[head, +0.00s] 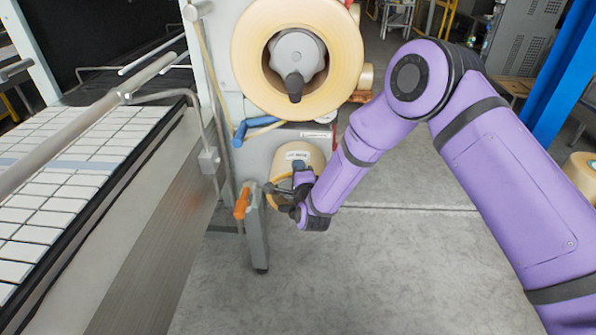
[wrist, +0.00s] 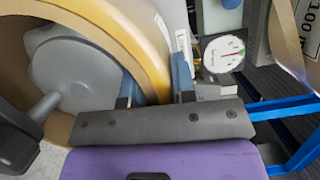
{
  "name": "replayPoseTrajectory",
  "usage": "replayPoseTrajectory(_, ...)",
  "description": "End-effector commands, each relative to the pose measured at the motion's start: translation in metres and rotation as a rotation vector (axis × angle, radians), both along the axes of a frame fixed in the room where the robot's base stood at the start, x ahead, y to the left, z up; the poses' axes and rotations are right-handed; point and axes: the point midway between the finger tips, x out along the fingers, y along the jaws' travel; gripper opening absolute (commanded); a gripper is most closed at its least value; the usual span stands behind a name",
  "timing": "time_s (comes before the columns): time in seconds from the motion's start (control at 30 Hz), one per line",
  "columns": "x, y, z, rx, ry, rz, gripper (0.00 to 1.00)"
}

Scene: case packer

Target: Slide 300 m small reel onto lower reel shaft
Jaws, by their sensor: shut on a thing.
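The small tan tape reel (head: 313,156) is low on the machine's grey side in the head view, partly hidden by my arm. In the wrist view its curved wall (wrist: 156,62) runs between the two blue fingers of my gripper (wrist: 156,88). My gripper is shut on this wall, with one finger on the core side and one outside. The gripper also shows in the head view (head: 291,197). The grey hub of the lower reel shaft (wrist: 75,72) shows within the reel's ring. I cannot tell how far the reel sits along the shaft.
A large tan reel (head: 345,55) sits on the upper grey hub (head: 297,58), above my gripper. An orange-handled lever (head: 242,200) stands just left of my gripper. A dial gauge (wrist: 223,53) is beside the reel. Floor is open below and right.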

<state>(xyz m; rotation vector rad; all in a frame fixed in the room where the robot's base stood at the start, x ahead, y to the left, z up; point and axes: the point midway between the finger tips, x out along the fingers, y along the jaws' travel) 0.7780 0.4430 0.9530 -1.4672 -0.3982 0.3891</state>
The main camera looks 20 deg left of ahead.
Motion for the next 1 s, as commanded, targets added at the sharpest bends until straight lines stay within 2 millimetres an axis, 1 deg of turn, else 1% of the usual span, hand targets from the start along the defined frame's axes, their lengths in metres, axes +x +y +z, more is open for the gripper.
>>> replayPoseTrajectory(0.03, 0.0009, 0.0007, 0.0024, 0.004, -0.005, 0.0, 0.0)
replayPoseTrajectory(0.23, 0.0007, 0.0007, 0.0024, 0.003, -0.005, 0.0, 0.0)
replayPoseTrajectory(0.97, 0.0008, 0.0006, -0.0024, 0.003, -0.005, 0.0, 0.0)
replayPoseTrajectory(1.0, 0.0008, 0.0006, -0.0024, 0.003, -0.005, 0.0, 0.32)
